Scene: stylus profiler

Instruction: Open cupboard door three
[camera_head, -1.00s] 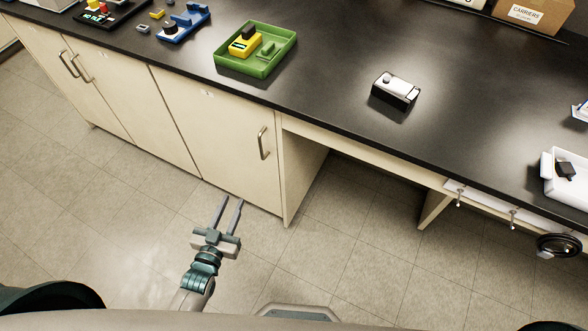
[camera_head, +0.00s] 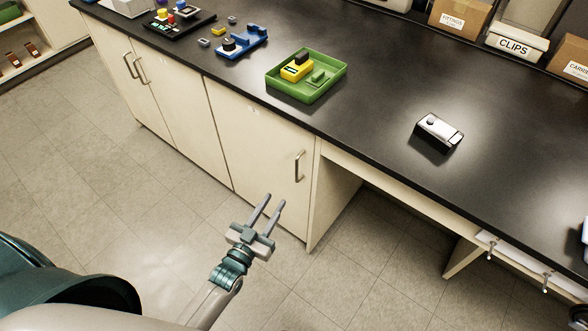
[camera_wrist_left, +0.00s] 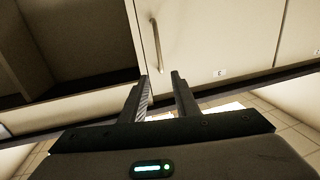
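Cupboard door three (camera_head: 255,160) is the cream door at the right end of the cupboards under the black bench, and it is shut. Its metal bar handle (camera_head: 299,166) stands upright near the door's right edge. In the left wrist view the door (camera_wrist_left: 200,40) carries a small label "3" (camera_wrist_left: 219,73), and its handle (camera_wrist_left: 156,46) lies beyond the fingers. My left gripper (camera_head: 270,206) is open and empty, in front of the door and below the handle, apart from it. In the left wrist view its fingers (camera_wrist_left: 165,92) are spread. My right gripper is not in view.
The bench (camera_head: 380,90) carries a green tray (camera_head: 305,93), a blue fixture (camera_head: 243,42) and a white-and-black device (camera_head: 437,132). Two more doors with handles (camera_head: 133,66) are to the left. An open knee space (camera_head: 380,220) is right of door three. The floor in front is clear.

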